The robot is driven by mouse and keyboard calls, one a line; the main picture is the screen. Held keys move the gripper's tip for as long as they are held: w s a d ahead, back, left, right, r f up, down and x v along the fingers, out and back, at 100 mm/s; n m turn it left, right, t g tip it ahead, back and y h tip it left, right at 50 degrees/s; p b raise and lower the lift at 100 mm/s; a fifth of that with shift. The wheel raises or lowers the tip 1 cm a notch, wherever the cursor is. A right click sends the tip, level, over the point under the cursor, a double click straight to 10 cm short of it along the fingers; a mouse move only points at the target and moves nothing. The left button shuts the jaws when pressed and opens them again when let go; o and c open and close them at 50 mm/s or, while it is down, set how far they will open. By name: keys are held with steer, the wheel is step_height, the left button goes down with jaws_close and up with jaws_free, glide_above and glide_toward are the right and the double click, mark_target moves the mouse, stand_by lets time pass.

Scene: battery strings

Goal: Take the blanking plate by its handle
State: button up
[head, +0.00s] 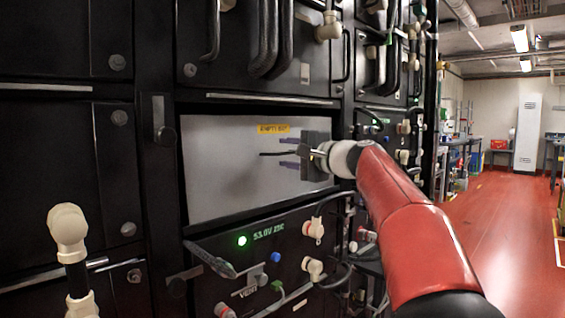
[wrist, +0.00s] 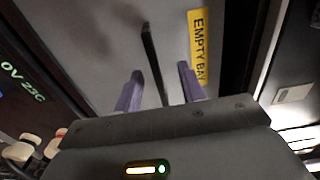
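The blanking plate (head: 225,165) is a flat light-grey panel with a yellow "EMPTY BAY" label, set in the rack in the head view. It also fills the upper middle of the wrist view (wrist: 100,40). Its handle (head: 268,154) is a thin dark bar, horizontal in the head view. In the wrist view the handle (wrist: 150,50) runs between the fingers. My gripper (head: 284,153) is at the plate with its purple fingers apart, one above and one below the handle. In the wrist view a gap shows on each side of the handle, and the fingers (wrist: 160,72) hold nothing.
Black modules with looped cables surround the bay. A pale capped post (head: 68,228) stands at front left. The red floor (head: 505,225) at right is open.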

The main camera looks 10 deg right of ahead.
steer(key=shift+w+a, duration=0.3)
steer(key=shift+w, duration=0.1)
stand_by(0.3)
jaws_close()
steer(key=shift+r, duration=0.1)
stand_by(1.2)
steer(key=shift+r, duration=0.35)
steer(key=shift+r, duration=0.25)
steer(key=shift+s+d, duration=0.1)
steer(key=shift+s, duration=0.05)
stand_by(0.3)
